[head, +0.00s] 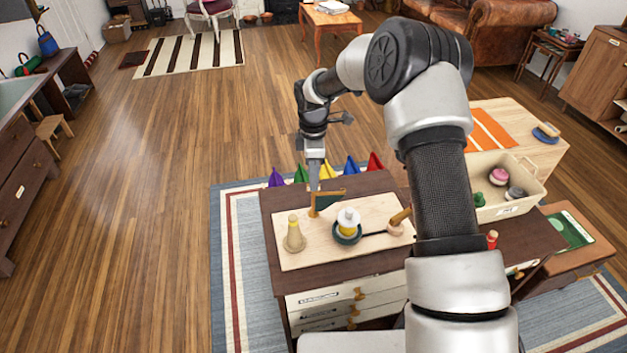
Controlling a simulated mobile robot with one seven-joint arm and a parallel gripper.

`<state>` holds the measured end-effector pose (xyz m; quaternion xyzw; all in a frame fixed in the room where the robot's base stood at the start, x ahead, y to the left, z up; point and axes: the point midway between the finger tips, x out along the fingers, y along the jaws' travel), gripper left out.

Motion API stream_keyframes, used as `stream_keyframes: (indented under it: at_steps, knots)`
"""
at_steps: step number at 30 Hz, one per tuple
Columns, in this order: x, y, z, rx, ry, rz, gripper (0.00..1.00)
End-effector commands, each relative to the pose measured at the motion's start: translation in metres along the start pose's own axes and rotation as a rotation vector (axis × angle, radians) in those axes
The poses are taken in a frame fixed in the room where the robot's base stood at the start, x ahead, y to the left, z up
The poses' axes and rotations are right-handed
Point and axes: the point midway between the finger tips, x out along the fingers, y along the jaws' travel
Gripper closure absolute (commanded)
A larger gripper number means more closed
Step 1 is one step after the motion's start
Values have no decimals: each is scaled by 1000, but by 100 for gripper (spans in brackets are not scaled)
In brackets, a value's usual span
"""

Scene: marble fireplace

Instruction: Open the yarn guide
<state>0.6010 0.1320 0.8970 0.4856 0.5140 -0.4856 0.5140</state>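What seems to be the yarn guide (327,200) is a small dark green plate with a wooden bar along its top and a wooden post at its left. It stands near the back of a pale wooden board (300,262) on a dark brown cabinet. My gripper (314,186) points down at the left end of the guide, close to or touching it; I cannot tell which. Its fingertips are too small and partly merged with the guide to show whether they are open or shut. My arm covers the right part of the board.
On the board stand a beige cone (293,236), a white and yellow spool in a dark green ring (347,236), and a wooden peg (397,226). Several coloured pointed pieces (326,170) line the back. A beige bin (519,206) stands right.

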Motion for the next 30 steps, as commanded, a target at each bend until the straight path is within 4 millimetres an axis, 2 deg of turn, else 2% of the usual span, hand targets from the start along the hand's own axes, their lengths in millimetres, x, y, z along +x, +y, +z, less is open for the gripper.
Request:
stream_keyframes:
  at_steps: [1, 12, 18, 24, 30]
  knots:
    - [-13, 1, 0, 0, 0, 4, 73]
    - [-103, 1, 0, 0, 0, 4, 73]
    - [-138, 1, 0, 0, 1, 3, 73]
    - [-152, 0, 0, 0, 0, 0, 73]
    - [-153, 0, 0, 0, 0, -1, 73]
